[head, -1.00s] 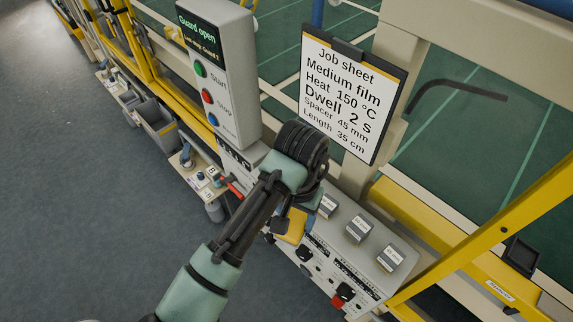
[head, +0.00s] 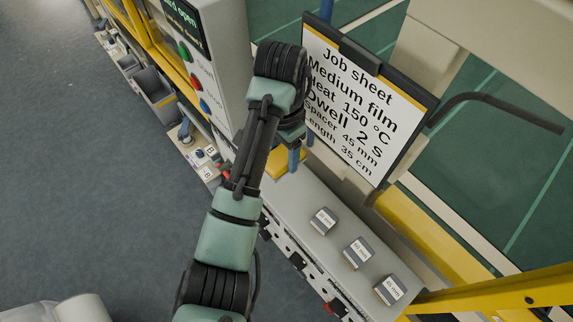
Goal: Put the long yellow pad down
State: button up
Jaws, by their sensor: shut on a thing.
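A yellow pad (head: 281,161) shows in part just below and behind my wrist in the head view. Most of it is hidden by my arm, so its full length cannot be seen. My gripper (head: 294,154) is at the pad, mostly hidden behind the wrist, and is shut on it. The pad is above or near the far left end of the grey console top (head: 310,195). I cannot tell whether it touches the surface.
Three labelled grey blocks, (head: 323,221), (head: 358,252) and (head: 389,290), stand along the console top. A job sheet board (head: 362,100) rises behind it. A control box (head: 205,65) with buttons stands at left. Yellow frame bars are at right.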

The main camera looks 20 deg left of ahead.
aim_at(283, 156)
jog(key=shift+s+f+p, duration=0.2)
jog(key=shift+f+p, duration=0.35)
jog(key=shift+f, duration=0.4)
jog(key=shift+f+p, duration=0.65)
jog(key=shift+f, duration=2.55)
jog(key=shift+f, duration=0.1)
jog(key=o, duration=1.2)
notch_tip(283, 156, up, 11)
jog(key=shift+r+p, duration=0.5)
jog(key=shift+r, duration=0.2)
